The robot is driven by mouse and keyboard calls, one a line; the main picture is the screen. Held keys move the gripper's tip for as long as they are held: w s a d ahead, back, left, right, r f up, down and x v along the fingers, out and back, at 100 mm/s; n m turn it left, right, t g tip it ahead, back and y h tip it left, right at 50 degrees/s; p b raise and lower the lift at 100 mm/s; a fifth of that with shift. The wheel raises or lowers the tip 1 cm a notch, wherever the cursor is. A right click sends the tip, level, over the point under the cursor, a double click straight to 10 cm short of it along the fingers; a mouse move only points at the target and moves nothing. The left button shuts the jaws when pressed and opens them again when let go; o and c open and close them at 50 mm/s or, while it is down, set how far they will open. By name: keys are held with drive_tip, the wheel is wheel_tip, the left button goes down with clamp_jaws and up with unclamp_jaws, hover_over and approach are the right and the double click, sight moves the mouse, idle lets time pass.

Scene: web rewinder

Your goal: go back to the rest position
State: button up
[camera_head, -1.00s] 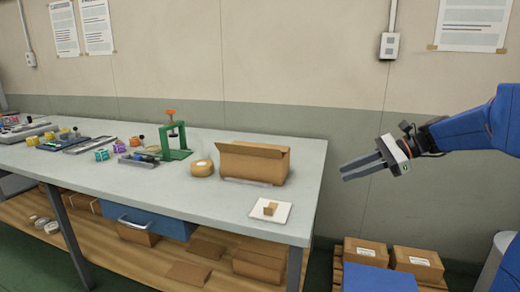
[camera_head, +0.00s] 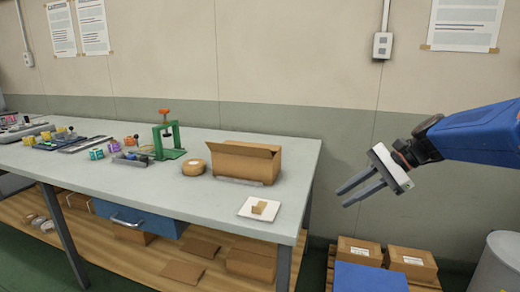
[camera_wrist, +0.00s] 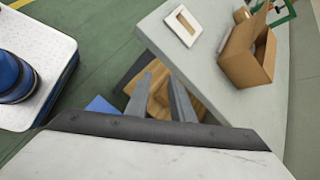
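My gripper (camera_head: 358,190) is in the air to the right of the workbench (camera_head: 235,201), off its right end. Its two grey fingers are apart with nothing between them. In the wrist view the fingers (camera_wrist: 160,98) also stand apart and empty, with the bench corner beyond them.
A tape roll (camera_head: 194,167) and a green press (camera_head: 168,140) stand left of the box. Small coloured parts lie farther left. Cartons (camera_head: 410,262) sit low on the right, beside a grey bin (camera_head: 497,265). The wall behind my gripper is bare.

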drive_tip(key=s+d+f+n+t+h, duration=0.1)
drive_tip(key=s+f+n+h, duration=0.3)
drive_tip(key=s, duration=0.7)
drive_tip(key=s+d+f+n+t+h, duration=0.1)
drive_tip(key=s+d+f+n+h, duration=0.2)
drive_tip(key=s+f+n+h, duration=0.2)
drive_tip(key=s+f+n, duration=0.3)
drive_tip(key=s+n, duration=0.2)
drive_tip(key=s, duration=0.2)
drive_tip(key=shift+d+f+t, duration=0.25)
drive_tip(key=shift+d+t, duration=0.15)
